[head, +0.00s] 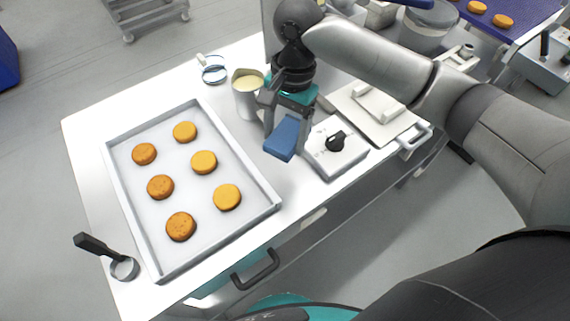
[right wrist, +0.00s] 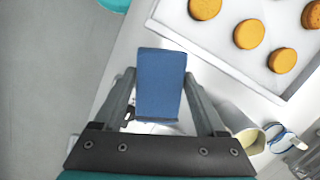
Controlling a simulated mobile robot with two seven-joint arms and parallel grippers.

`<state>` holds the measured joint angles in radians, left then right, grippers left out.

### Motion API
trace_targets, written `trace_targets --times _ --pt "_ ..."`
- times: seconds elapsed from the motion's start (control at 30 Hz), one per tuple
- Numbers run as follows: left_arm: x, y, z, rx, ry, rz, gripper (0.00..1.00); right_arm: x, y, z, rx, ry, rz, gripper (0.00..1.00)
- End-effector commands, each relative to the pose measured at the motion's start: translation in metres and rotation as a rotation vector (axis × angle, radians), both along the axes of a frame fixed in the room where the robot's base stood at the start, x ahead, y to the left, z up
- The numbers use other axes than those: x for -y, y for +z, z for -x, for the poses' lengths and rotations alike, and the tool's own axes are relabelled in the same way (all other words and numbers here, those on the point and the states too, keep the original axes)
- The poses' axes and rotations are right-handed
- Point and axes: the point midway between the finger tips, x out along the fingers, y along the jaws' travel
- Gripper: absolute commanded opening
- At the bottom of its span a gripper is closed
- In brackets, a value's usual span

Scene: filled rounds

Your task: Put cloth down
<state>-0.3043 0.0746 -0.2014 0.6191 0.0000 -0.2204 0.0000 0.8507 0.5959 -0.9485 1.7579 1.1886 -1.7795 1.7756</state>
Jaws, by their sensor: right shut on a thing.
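My right gripper (head: 287,133) is shut on a folded blue cloth (head: 283,139). It holds the cloth over the white table (head: 90,125), between the baking tray and a white device with a black knob. In the right wrist view the cloth (right wrist: 161,85) sits between the two fingers of the right gripper (right wrist: 160,95). I cannot tell how high the cloth is above the table. My left gripper is not in the head view.
A tray (head: 243,240) with several round cakes fills the table's left part. A metal jug (head: 246,104) with pale filling stands behind the gripper. The knobbed device (head: 330,160) and a white lidded box (head: 365,120) are to the right. A black-handled tool (head: 122,268) lies front left.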

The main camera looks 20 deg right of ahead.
Motion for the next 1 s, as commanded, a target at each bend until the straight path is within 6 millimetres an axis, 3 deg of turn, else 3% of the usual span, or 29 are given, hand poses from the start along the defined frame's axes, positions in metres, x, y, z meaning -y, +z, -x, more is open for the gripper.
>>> trace_targets --times 0.1,0.33,0.6,1.0 --pt "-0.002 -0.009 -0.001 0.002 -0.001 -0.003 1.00 0.000 -0.025 0.000 -0.002 -0.001 0.000 0.00" --pt "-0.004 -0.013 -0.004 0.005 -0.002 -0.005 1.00 0.000 -0.043 0.000 0.000 0.001 0.000 0.00" --pt "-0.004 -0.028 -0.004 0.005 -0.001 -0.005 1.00 0.000 -0.088 0.000 0.001 0.001 -0.001 0.00" --pt "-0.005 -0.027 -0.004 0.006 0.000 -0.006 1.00 0.000 -0.093 0.000 0.001 0.002 -0.001 0.00"
